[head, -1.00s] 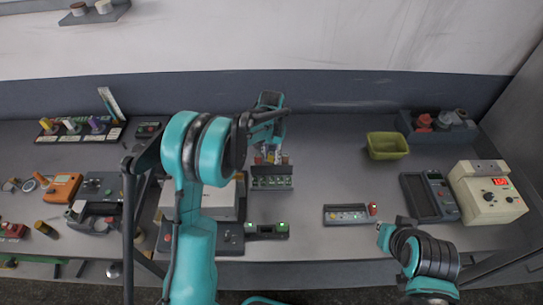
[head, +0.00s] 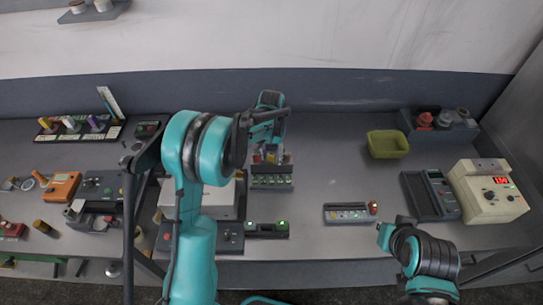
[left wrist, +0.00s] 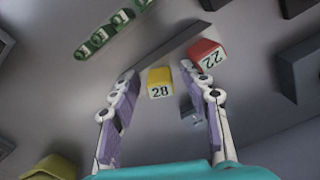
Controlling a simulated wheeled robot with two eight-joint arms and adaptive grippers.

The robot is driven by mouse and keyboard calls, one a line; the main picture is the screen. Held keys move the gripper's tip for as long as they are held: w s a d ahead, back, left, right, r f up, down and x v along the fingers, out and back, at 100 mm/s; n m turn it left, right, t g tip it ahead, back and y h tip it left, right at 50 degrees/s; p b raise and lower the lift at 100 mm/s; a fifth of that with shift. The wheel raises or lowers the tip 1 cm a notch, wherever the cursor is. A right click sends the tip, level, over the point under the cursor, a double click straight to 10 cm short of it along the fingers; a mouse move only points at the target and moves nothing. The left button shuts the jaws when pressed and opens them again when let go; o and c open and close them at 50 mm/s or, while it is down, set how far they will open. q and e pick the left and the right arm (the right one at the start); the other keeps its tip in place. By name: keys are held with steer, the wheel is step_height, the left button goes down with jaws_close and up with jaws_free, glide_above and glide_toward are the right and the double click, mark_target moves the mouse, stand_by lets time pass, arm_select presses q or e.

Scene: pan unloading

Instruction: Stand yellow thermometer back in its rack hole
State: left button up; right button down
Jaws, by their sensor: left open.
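A dark rack (head: 272,183) with green labels on its front stands at the middle of the bench; small coloured tops show just behind and above it. My left gripper (left wrist: 160,82) hangs over the rack, open, in the left wrist view. A yellow top marked 28 (left wrist: 160,82), which I take as the yellow thermometer's, shows between its two fingers, apart from both. A red top marked 22 (left wrist: 206,55) is beside the right fingertip. Whether the yellow one sits in a hole is hidden. My right gripper (head: 385,236) is at the bench's front right; its fingers are unclear.
A yellow-green bin (head: 388,145) stands at the back right. A grey tray device (head: 350,214) lies front right, near a dark meter (head: 429,196) and a beige meter (head: 488,192). A black block (head: 267,230) with green lights is in front of the rack.

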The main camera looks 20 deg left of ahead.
arm_select(q)
step_height(320, 180, up, 12)
stand_by(0.5)
stand_by(0.3)
